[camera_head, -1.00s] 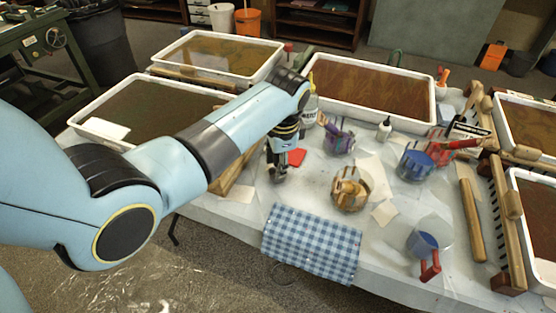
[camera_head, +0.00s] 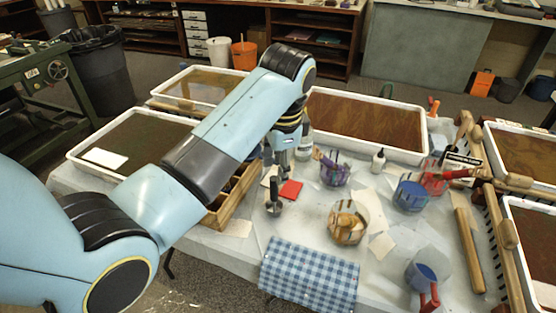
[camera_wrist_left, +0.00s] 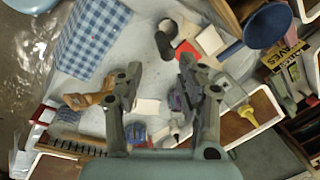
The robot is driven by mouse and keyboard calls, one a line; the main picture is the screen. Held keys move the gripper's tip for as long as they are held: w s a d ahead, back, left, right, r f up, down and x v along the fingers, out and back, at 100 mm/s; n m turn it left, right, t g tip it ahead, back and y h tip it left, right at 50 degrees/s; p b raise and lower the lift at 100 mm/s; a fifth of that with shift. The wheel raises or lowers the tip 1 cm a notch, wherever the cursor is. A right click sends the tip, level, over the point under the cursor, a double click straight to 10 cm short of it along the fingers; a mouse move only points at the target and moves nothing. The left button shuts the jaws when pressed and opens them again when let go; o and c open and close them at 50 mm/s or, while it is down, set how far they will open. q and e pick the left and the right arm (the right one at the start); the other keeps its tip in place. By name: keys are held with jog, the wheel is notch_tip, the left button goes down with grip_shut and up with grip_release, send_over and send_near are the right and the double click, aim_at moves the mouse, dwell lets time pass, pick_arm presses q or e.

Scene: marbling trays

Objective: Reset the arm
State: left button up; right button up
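My left arm reaches in from the left in the head view. Its gripper (camera_head: 284,160) points down above the table, beside a red card (camera_head: 291,190). The left wrist view shows its two fingers (camera_wrist_left: 160,66) spread apart with nothing held between them. Below and in front of the gripper, a grey metal cup-like object (camera_head: 274,196) stands on the white table cover, apart from the fingers. It seems to be the dark cylinder (camera_wrist_left: 163,45) in the left wrist view. My right gripper is in neither view.
Trays of brown liquid (camera_head: 424,154) line the table's back. A wooden divided box (camera_head: 212,217) is partly behind my arm. A white bottle (camera_head: 378,160) stands mid-table.

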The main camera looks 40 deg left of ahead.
pick_arm(q)
jog(key=shift+r, duration=0.45)
jog(key=shift+s, duration=0.1)
jog(key=s+r+n+t, duration=0.35)
jog(key=s+n, duration=0.25)
jog(key=s, duration=1.7)
notch_tip(320, 180, down, 36)
jog(key=s+a+g+b, duration=0.3)
jog(key=b, duration=0.5)
jog(key=s+f+n+b, duration=0.1)
jog(key=s+f+b, duration=0.4)
jog(key=s+f, duration=1.2)
notch_tip(320, 180, down, 2)
jog(key=shift+a+h, duration=0.2)
jog(key=shift+h, duration=0.2)
